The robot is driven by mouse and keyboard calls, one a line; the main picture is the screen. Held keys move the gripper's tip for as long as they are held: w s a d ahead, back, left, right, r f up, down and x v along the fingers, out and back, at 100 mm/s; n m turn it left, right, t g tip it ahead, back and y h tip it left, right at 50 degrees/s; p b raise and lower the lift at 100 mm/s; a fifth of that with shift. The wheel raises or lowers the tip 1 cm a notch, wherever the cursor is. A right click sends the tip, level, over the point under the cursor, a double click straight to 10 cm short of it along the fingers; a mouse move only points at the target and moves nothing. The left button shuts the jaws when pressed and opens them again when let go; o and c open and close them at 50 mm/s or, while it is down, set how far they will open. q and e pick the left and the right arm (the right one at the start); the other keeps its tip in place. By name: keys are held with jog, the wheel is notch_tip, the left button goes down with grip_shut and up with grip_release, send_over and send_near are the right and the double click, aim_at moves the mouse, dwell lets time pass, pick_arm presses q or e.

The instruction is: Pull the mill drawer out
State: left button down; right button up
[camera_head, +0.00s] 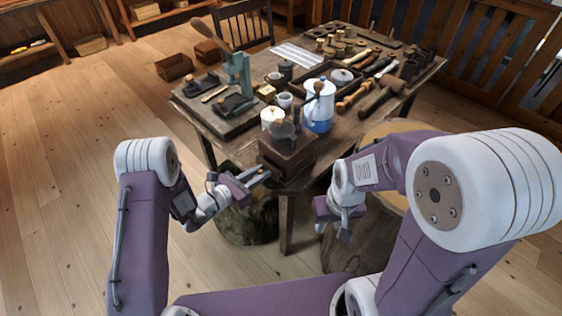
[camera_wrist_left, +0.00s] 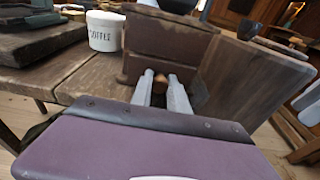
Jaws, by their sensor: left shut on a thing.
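The mill (camera_head: 286,150) is a dark wooden box with a dark bowl-like top, standing at the near corner of the table. Its front fills the upper middle of the left wrist view (camera_wrist_left: 170,45), where a drawer front (camera_wrist_left: 205,82) shows low on it, partly hidden by my fingers. My left gripper (camera_head: 264,173) is at the mill's front. In the left wrist view its two fingers (camera_wrist_left: 162,88) are shut on a small brown knob (camera_wrist_left: 161,80). My right gripper (camera_head: 344,228) hangs to the right of the table corner, away from the mill; its jaws are too small to read.
A white coffee canister (camera_wrist_left: 105,31) stands left of the mill. A blue and white pot (camera_head: 319,108) stands behind it on the table (camera_head: 225,128). A log stump (camera_head: 247,222) stands on the floor below my left gripper. Tools crowd the table's far side.

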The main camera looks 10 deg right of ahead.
pick_arm(q)
jog(key=f+v, duration=0.1)
jog(key=v, duration=0.7)
jog(key=shift+s+a, duration=0.25)
jog(key=shift+a, duration=0.15)
jog(key=shift+p, duration=0.3)
jog(key=r+p, duration=0.1)
jog(key=s+a+r+p, duration=0.1)
jog(key=r+p, duration=0.1)
jog(key=a+r+p, duration=0.1)
jog(key=shift+s+a+r, duration=0.2)
jog(key=shift+s+r, duration=0.15)
jog(key=shift+r, duration=0.05)
jog(key=w+a+f+b, duration=0.1)
jog(key=w+a+b, duration=0.2)
jog(key=w+a, duration=0.6)
jog(key=shift+w+b, duration=0.3)
jog(key=shift+w, duration=1.4)
